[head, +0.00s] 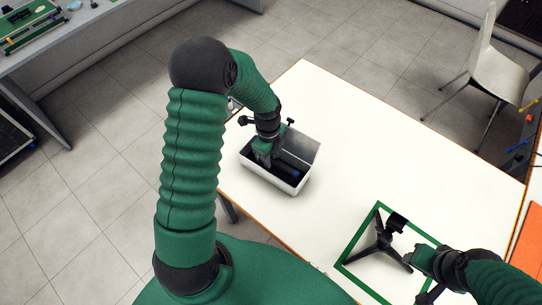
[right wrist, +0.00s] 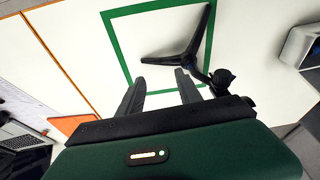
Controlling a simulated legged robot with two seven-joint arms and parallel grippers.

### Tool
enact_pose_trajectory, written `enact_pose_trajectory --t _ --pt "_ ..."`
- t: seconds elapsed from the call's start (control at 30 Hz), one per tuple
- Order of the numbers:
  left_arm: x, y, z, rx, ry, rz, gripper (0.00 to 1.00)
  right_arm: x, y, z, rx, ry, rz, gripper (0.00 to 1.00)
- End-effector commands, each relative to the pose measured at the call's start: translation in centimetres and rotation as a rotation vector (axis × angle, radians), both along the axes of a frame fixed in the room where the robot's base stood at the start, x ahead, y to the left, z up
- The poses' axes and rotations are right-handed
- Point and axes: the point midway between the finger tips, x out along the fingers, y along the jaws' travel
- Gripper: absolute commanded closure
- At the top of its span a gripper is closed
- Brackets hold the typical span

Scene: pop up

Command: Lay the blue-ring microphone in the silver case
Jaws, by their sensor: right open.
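The silver case (head: 299,186) stands open on the white table in the head view; it also shows at the right edge of the right wrist view (right wrist: 299,45). A dark microphone with a blue ring (head: 295,173) is inside the case, low down and partly hidden. My left gripper (head: 266,160) reaches down into the case over the microphone's left part. Its fingertips are hidden, so I cannot tell whether it grips the microphone. My right gripper (right wrist: 160,82) is open and empty, beside the black tripod stand.
The black tripod stand (head: 383,240) is within a green square outline (head: 354,241) on the table, and also shows in the right wrist view (right wrist: 186,57). The table's middle (head: 370,140) is clear. A white chair (head: 478,62) stands beyond the table.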

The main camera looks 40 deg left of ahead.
Motion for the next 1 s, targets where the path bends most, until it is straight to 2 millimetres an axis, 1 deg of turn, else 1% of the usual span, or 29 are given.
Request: enact_pose_trajectory --t 0.03,0.1,0.2,0.4,0.47,0.53,0.57,0.67,0.9,1.0 --pt "0.0 0.1 0.0 0.0 0.0 0.001 0.64 0.0 0.0 0.0 0.0 0.0 0.0 0.58" --pt "0.0 0.2 0.0 -0.001 0.0 0.001 0.55 0.0 0.0 0.0 0.0 0.0 0.001 0.58" --pt "0.0 0.1 0.0 -0.001 0.0 0.001 0.44 0.0 0.0 0.0 0.0 0.0 0.001 0.58" --pt "0.0 0.0 0.1 0.001 0.0 0.0 0.44 0.0 0.0 0.0 0.0 0.0 0.001 0.58" --pt "0.1 -0.1 0.4 0.002 -0.001 0.0 0.44 0.0 0.0 0.1 0.0 0.0 0.001 0.58" --pt "0.1 0.0 1.3 0.002 -0.002 0.001 0.44 0.0 0.0 0.2 0.0 0.0 0.001 0.58" --pt "0.1 0.1 1.8 0.002 -0.003 0.002 0.44 0.0 0.0 0.3 0.0 0.0 0.001 0.58" --pt "0.2 0.5 4.3 0.001 -0.005 0.003 0.44 0.0 0.0 0.6 0.0 0.0 0.001 0.58" --pt "0.2 1.2 11.4 -0.002 -0.005 0.004 0.44 0.0 0.0 1.4 0.0 0.0 0.001 0.58" --pt "0.2 1.4 13.8 -0.003 -0.004 0.001 0.44 0.0 0.0 1.7 0.0 0.0 0.001 0.58"
